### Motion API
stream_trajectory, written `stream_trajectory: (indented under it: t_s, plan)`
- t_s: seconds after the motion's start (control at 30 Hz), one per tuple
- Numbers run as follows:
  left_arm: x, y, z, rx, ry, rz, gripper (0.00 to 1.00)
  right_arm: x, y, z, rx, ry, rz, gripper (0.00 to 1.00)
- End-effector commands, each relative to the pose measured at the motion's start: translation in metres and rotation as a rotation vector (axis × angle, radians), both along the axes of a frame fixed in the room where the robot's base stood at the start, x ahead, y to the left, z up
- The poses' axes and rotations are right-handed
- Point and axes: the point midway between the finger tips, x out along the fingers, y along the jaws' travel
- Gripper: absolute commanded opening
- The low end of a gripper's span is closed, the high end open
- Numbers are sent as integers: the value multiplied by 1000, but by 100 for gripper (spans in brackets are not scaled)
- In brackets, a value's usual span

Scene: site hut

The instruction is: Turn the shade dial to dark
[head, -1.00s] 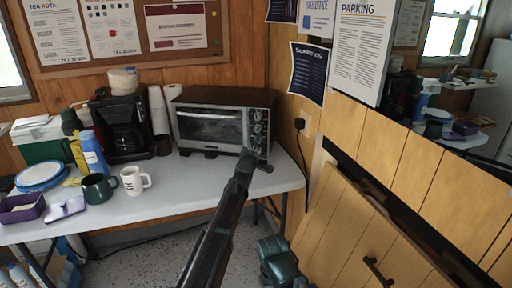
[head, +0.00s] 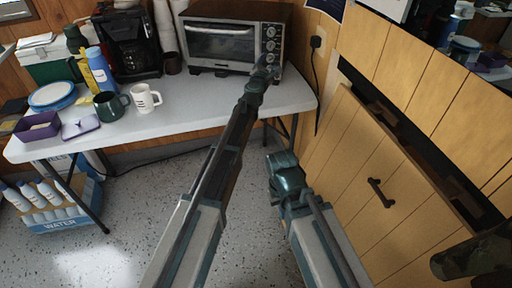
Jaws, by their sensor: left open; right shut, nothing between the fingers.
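The toaster oven (head: 222,40) stands at the back right of the table, its door closed. A column of round dials (head: 271,31) runs down the right side of its front. I cannot read their labels or pointer settings, so I cannot tell which is the shade dial. My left gripper (head: 266,68) is open in front of the lower end of this column and partly covers it. I cannot tell whether it touches a dial. My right gripper (head: 285,178) is low, in front of the table and left of the wooden cabinet, shut and empty; its fingers are hard to make out.
The white table (head: 200,98) also holds mugs (head: 145,98), a blue bottle (head: 100,70), a coffee maker (head: 133,40) and a purple bin (head: 38,127). A wooden cabinet (head: 375,165) with a dark handle stands close on the right. A power cord hangs by the wall outlet (head: 316,41).

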Motion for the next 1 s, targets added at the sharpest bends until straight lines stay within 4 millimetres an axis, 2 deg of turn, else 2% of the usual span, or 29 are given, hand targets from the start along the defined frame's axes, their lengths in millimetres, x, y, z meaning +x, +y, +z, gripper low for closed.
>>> stream_trajectory:
  t_s: [0.03,0.63,0.77,1.0]
  plan:
    - [-16,3,0,1,0,0,66,0,0,0,0,0,0,0]
    - [-128,25,0,8,-2,0,66,0,0,0,0,0,0,0]
    - [-141,10,-6,234,-33,-128,66,0,0,0,0,0,0,0]
    - [-175,-6,-31,572,-53,-323,66,0,0,0,0,0,0,0]
